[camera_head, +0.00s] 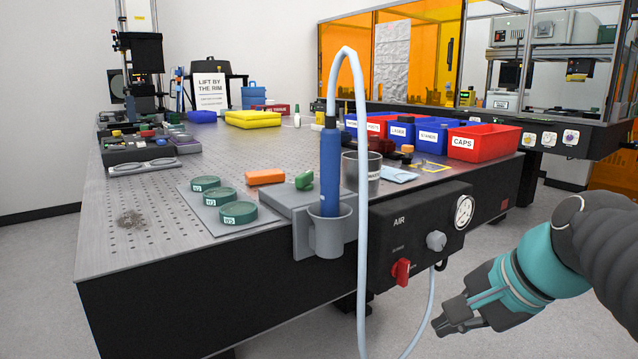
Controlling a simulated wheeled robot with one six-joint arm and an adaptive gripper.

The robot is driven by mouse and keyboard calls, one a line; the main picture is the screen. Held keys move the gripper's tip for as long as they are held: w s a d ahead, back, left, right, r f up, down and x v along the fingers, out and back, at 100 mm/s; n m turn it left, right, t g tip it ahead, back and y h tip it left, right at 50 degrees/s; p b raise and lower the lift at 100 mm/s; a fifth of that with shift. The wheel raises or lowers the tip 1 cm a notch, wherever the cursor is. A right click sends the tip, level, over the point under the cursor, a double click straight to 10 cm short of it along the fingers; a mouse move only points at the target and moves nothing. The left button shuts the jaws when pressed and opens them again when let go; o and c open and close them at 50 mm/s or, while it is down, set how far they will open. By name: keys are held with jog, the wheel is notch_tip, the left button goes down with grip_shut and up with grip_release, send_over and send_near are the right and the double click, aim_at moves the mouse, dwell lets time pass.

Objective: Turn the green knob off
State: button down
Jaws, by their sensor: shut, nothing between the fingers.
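A small green knob-like piece (304,180) sits on a flat grey block (290,199) near the table's front edge. Whether it is the task's knob, and how it is turned, I cannot tell. The black AIR panel (385,222) on the table's front side carries a red knob (401,271), a grey knob (436,241) and a round gauge (463,212); I see no green knob on it. My gripper (440,326) is shut and empty, low at the right, in front of the table and below the panel. It appears to touch nothing.
A blue wand (330,170) stands in a grey holder (329,238) at the table edge, its pale hose (361,200) looping down past the panel's left side. Green discs (220,197), an orange block (265,177) and a clear beaker (374,172) stand nearby. Red bin (484,143) is behind.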

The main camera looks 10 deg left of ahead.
jog(key=w+a+r+m+y+b, duration=0.1)
jog(key=w+a+r+m+y, duration=0.45)
jog(key=w+r, duration=0.35)
jog(key=m+g+y+b, duration=0.1)
jog(key=m+g+y, duration=0.1)
jog(key=m+y, duration=0.25)
send_near(306, 179)
jog(key=shift+h, duration=0.4)
jog(key=x, duration=0.2)
jog(key=b+x, duration=0.1)
jog(key=x, duration=0.2)
jog(key=shift+s+a, duration=0.2)
jog(key=shift+a, duration=0.15)
jog(key=shift+w+a, duration=0.15)
jog(key=shift+a, duration=0.5)
jog(key=shift+r+m, duration=0.1)
jog(key=shift+m, duration=0.2)
